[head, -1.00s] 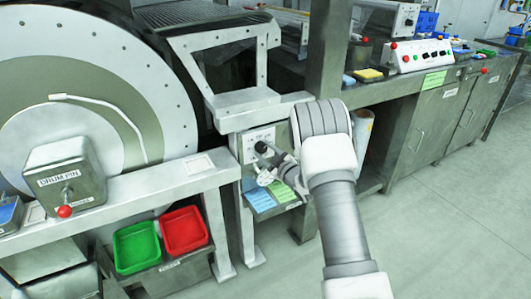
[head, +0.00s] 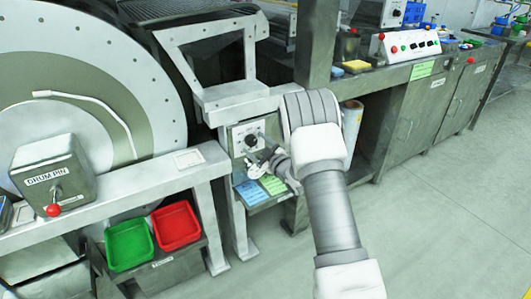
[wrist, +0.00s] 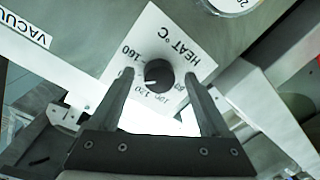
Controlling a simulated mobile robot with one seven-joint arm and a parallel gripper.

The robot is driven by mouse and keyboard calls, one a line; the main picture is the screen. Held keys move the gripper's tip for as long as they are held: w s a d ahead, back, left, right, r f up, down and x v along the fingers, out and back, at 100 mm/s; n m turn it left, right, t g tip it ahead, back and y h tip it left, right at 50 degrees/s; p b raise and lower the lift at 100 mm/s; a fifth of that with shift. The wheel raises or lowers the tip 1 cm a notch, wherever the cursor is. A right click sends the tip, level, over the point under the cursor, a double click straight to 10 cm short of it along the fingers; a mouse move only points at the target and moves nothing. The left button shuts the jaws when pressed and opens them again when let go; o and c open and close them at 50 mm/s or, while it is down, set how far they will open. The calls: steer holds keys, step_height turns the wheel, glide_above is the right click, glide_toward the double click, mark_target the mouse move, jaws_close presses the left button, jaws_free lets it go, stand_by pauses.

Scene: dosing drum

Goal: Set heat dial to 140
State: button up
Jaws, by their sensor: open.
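The heat dial is a black round knob (wrist: 158,74) on a white plate (wrist: 150,30) marked HEAT °C, seen tilted and upside down in the wrist view. Its white pointer mark aims to the lower left, near a number that looks like 120; the exact reading is unclear. The 160 mark shows at upper left; the marks between are partly hidden by the left finger. In the head view the dial (head: 252,140) sits on the front of a grey stand. My gripper (wrist: 159,73) is open, its fingers on either side of the knob; contact cannot be told.
A large drum (head: 110,60) and a box labelled DRUM PIN (head: 45,172) stand at left. Green (head: 130,245) and red (head: 176,227) trays lie below. A shelf with blue and green cards (head: 258,190) is under the dial. A VACUUM label (wrist: 25,28) is nearby. Floor at right is clear.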

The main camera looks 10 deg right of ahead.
steer(key=f+p+v, duration=0.1)
steer(key=p+v, duration=0.2)
steer(key=v, duration=1.4)
steer(key=shift+r, duration=0.45)
